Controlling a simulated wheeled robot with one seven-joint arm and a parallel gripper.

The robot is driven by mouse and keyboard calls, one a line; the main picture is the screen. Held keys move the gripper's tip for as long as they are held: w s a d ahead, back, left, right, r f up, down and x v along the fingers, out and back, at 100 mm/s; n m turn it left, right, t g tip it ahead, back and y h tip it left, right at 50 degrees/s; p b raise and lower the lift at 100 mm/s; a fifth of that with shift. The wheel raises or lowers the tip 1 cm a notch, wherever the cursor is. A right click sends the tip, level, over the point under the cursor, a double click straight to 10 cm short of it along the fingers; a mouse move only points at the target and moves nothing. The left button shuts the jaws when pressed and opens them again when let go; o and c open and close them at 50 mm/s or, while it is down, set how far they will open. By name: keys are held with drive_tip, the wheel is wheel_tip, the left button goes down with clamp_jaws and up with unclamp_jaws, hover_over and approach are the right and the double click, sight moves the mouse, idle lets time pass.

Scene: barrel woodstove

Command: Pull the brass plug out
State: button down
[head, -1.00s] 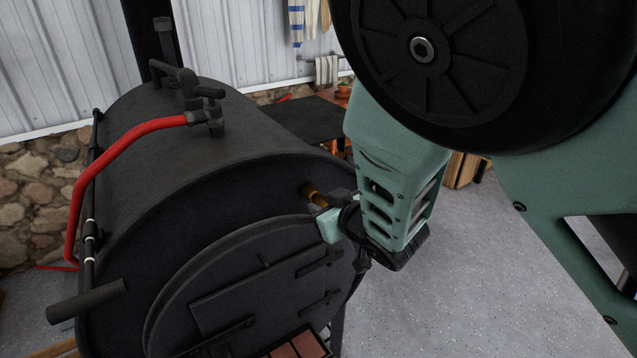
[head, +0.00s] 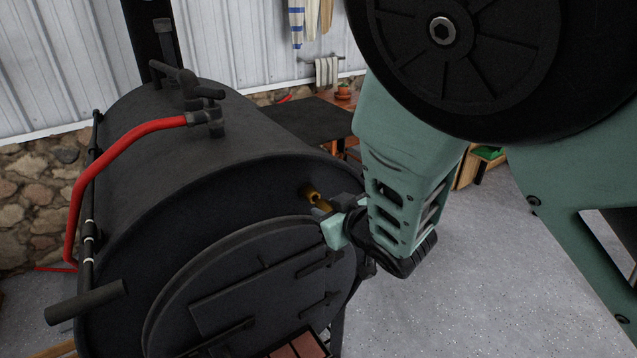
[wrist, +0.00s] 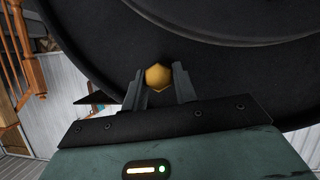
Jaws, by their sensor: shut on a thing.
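The brass plug (head: 323,206) is between the jaws of my gripper (head: 331,208), in front of the upper right of the black barrel stove's (head: 215,135) end face. A brass fitting (head: 311,193) sits on that face, with a dark spot at its outer end. The plug shows just off this end, toward the gripper; I cannot tell whether its tip is fully clear. In the wrist view, a six-sided brass piece (wrist: 158,77) shows between the two dark fingers. My gripper is shut on the plug, and its fingers hide part of it.
A red pipe (head: 120,155) curves along the stove's left side, and a dark handle (head: 86,302) sticks out at its lower left. The round stove door (head: 250,290) is just below the gripper. The grey floor (head: 490,270) to the right is clear.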

drive_tip(key=shift+s+d, duration=0.1)
drive_tip(key=shift+s, duration=0.05)
drive_tip(key=shift+s+d+b, duration=0.35)
drive_tip(key=shift+s+d, duration=0.4)
drive_tip(key=shift+s, duration=0.35)
drive_tip(key=shift+f, duration=0.1)
drive_tip(key=shift+s+d+b, duration=0.2)
drive_tip(key=shift+s+d, duration=0.2)
drive_tip(key=shift+s, duration=0.2)
drive_tip(key=shift+s+d+b, duration=0.15)
drive_tip(key=shift+s+d, duration=0.25)
drive_tip(key=shift+s, duration=0.2)
drive_tip(key=shift+d+f, duration=0.1)
